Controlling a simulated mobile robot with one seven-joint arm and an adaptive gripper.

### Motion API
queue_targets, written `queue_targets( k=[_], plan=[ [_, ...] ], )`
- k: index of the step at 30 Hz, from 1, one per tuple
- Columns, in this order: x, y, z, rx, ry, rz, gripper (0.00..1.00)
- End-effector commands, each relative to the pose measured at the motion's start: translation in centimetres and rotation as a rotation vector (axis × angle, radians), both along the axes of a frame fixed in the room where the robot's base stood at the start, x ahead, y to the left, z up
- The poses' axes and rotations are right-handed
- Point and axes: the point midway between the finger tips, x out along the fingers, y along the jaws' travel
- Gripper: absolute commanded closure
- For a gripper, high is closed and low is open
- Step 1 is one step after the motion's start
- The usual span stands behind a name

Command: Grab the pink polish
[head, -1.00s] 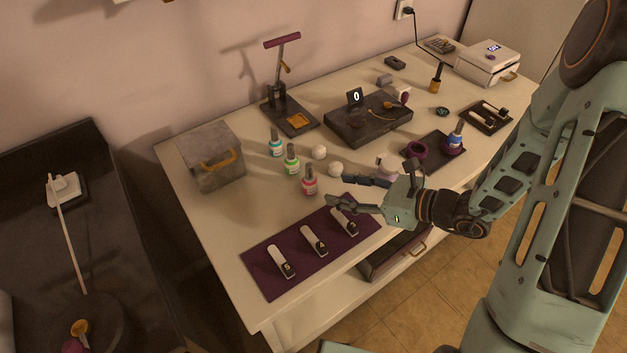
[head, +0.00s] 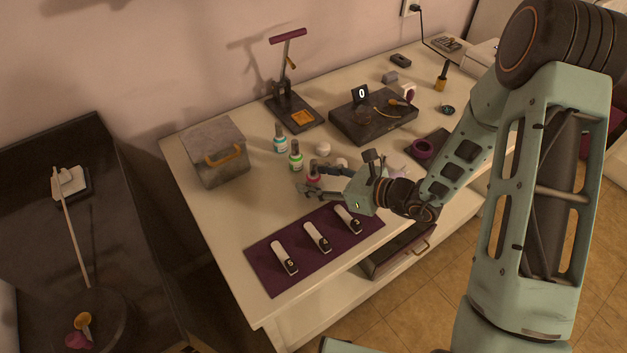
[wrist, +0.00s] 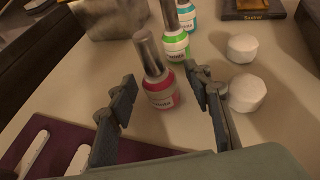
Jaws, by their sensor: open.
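The pink polish (wrist: 159,88) is a small bottle with a pinkish-red body, a white label and a grey cap, upright on the table. In the wrist view it stands between and just beyond the fingertips of my open gripper (wrist: 163,90). In the head view my gripper (head: 308,182) reaches left above the table and partly hides the pink polish (head: 314,173). I cannot tell whether either finger touches it. The green polish (wrist: 175,44) stands just behind it, and the teal polish (wrist: 188,16) is farther back.
Two white round pieces (wrist: 245,92) sit right of the bottle, close to the right finger. A purple mat (head: 268,278) with several white-and-black clips lies in front. A grey box (head: 216,150) stands at the left and a dark scale (head: 372,124) behind.

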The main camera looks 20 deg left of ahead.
Motion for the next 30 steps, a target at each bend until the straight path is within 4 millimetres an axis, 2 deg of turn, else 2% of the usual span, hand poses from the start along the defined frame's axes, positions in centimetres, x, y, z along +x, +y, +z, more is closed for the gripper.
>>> queue_targets(
  k=[1, 13, 23, 30],
  plan=[
    [0.0, 0.0, 0.0, 0.000, 0.000, 0.000, 0.57],
    [0.0, 0.0, 0.0, 0.000, 0.000, 0.000, 1.00],
    [0.0, 0.0, 0.3, 0.001, -0.001, 0.000, 1.00],
    [0.0, 0.0, 2.3, 0.001, -0.002, 0.001, 1.00]
  ],
)
